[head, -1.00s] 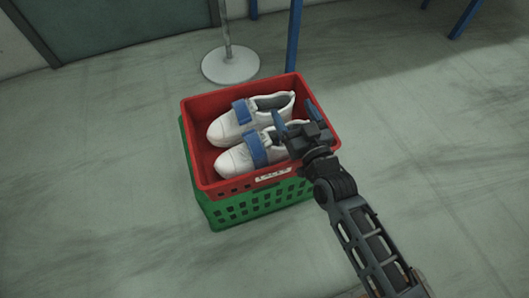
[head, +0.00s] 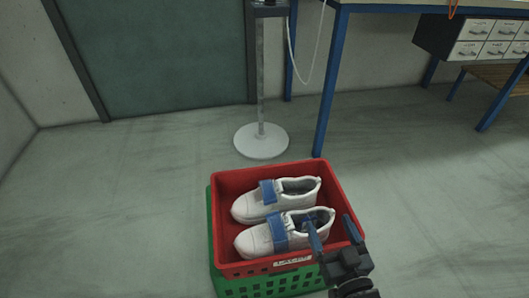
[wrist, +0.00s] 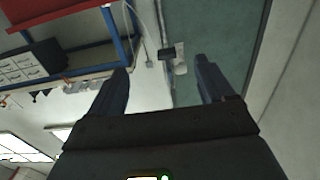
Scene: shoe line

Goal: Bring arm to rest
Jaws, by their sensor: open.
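My gripper (head: 332,234) is in the head view at the right side of the red crate, over its near right part. Its two blue fingers are apart with nothing between them. In the wrist view the open fingers (wrist: 165,90) point toward the room, with no shoe between them. Two white shoes with blue straps, the far one (head: 252,206) and the near one (head: 262,240), lie side by side in the red crate (head: 226,190). The gripper's left finger overlaps the near shoe's heel in the picture; I cannot tell whether they touch.
The red crate sits on a green crate (head: 217,250) on the floor. Behind it stand a post with a round white base (head: 261,141) and a blue-legged workbench (head: 328,85) with drawers (head: 490,40). The floor to the left is clear.

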